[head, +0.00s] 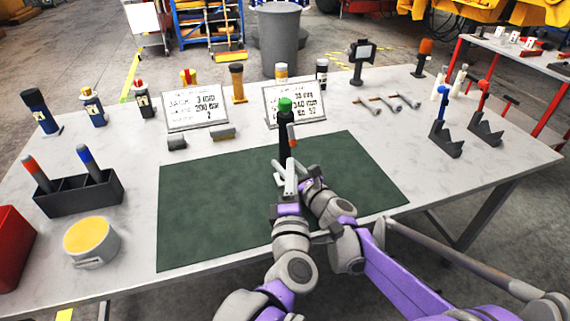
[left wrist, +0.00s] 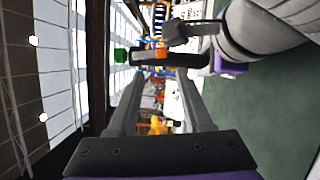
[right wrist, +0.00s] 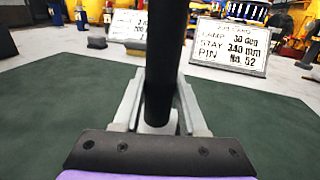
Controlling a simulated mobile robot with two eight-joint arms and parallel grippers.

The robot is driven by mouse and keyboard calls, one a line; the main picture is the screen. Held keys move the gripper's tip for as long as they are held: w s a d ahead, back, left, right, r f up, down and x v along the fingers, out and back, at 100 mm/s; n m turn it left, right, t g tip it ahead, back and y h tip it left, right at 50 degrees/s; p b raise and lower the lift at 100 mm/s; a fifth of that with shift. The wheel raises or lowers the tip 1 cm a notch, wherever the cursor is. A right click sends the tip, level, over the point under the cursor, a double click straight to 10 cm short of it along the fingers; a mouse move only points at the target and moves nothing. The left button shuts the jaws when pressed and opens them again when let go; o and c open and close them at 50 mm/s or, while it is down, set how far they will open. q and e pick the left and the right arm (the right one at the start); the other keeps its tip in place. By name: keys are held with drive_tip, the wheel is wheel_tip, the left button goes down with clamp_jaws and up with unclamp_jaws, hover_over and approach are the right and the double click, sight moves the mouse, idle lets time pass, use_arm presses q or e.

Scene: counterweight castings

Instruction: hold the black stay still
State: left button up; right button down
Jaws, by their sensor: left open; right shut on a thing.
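The black stay (head: 285,132) stands upright above the green mat (head: 230,205), with a green cap on its top. In the right wrist view the black stay (right wrist: 164,65) runs between the fingers of my right gripper (right wrist: 158,112), which is shut on it. In the left wrist view the stay (left wrist: 148,56) appears lying sideways beyond the tips of my left gripper (left wrist: 160,85), which is open with nothing between its fingers. The stay's lower end is hidden behind the grippers in the head view.
Two signs (head: 195,111) (head: 295,102) stand behind the mat. A black holder (head: 80,194) and a yellow-topped tin (head: 90,241) are at left. Black stands with blue (head: 445,138) and red (head: 484,127) parts are at right. Most of the mat is clear.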

idle(0.3)
use_arm(q)
drive_tip(key=shift+c, duration=1)
drive_tip(key=shift+n+y, duration=0.7)
drive_tip(key=shift+y, duration=0.2)
drive_tip(key=s+a, duration=0.2)
drive_tip(key=a, duration=0.1)
drive_tip(key=a+f, duration=0.1)
drive_tip(key=a, duration=0.1)
drive_tip(key=shift+s, duration=0.4)
clamp_jaws()
drive_tip(key=shift+d, duration=0.15)
drive_tip(key=shift+w, duration=0.15)
approach(284, 140)
drive_tip(key=w+a, duration=0.4)
drive_tip(key=w, duration=0.1)
drive_tip(key=shift+w+d+r, duration=0.1)
drive_tip(key=shift+w+d, duration=0.05)
drive_tip(key=shift+d, duration=0.7)
drive_tip(key=shift+w+d+r, duration=0.1)
drive_tip(key=shift+w+d, duration=0.1)
drive_tip(key=shift+d, duration=0.7)
